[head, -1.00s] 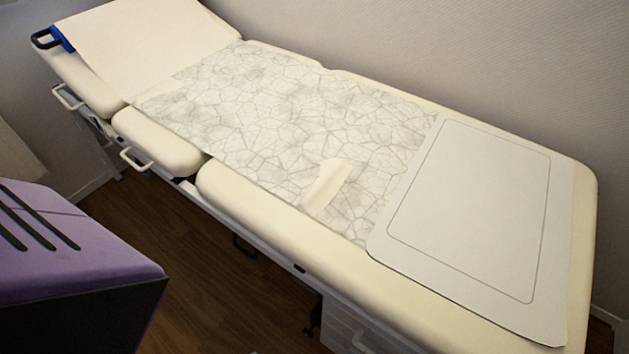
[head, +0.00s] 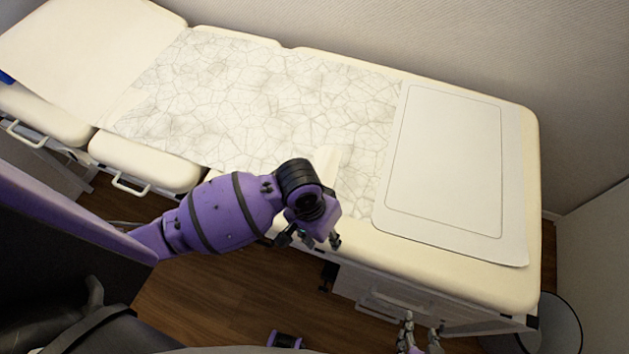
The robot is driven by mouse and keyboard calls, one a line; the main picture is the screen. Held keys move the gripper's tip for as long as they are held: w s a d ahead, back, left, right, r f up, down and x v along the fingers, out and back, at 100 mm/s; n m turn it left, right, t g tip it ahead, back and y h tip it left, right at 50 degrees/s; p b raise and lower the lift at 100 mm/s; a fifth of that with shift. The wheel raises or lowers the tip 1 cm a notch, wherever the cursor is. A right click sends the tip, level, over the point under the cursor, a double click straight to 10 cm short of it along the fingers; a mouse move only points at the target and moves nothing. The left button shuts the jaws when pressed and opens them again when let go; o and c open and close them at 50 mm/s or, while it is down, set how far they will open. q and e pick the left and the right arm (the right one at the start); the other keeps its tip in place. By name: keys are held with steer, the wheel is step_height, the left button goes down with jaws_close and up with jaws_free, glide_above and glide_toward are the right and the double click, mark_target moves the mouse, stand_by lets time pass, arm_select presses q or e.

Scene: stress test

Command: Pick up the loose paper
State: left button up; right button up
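A crumpled, crease-patterned paper sheet (head: 235,100) lies over the middle of the cream padded table (head: 470,278). A small plain cream strip (head: 328,160), perhaps a loose or folded piece of paper, lies on the sheet near its front edge. Its lower part is hidden behind my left wrist. My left gripper (head: 308,241) points down at the table's front edge, just nearer than the strip; its fingers look apart, with nothing seen between them. My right gripper (head: 420,338) shows at the bottom edge, below the table; its fingertips are apart and empty.
A smooth white pad (head: 445,160) with a rounded outline covers the table's right end. The raised backrest (head: 80,50) is at the left. Handles (head: 130,186) stick out along the front. A wall runs behind; wooden floor (head: 215,300) is in front.

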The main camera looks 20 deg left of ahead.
arm_select(q)
steer(key=w+a+r+n+y, duration=0.1)
steer(key=w+a+r, duration=0.1)
steer(key=w, duration=0.3)
steer(key=w+a+r, duration=0.2)
steer(key=w+a, duration=0.1)
steer(key=w, duration=0.2)
steer(key=w+a+r+n+y, duration=0.1)
steer(key=w+a+r, duration=0.1)
steer(key=w, duration=0.3)
steer(key=shift+a+n+y, duration=0.15)
steer(key=shift+n+y, duration=0.15)
steer(key=shift+a+f, duration=0.1)
steer(key=shift+f, duration=0.05)
steer(key=f, duration=0.7)
steer(key=shift+s+d, duration=0.25)
jaws_close()
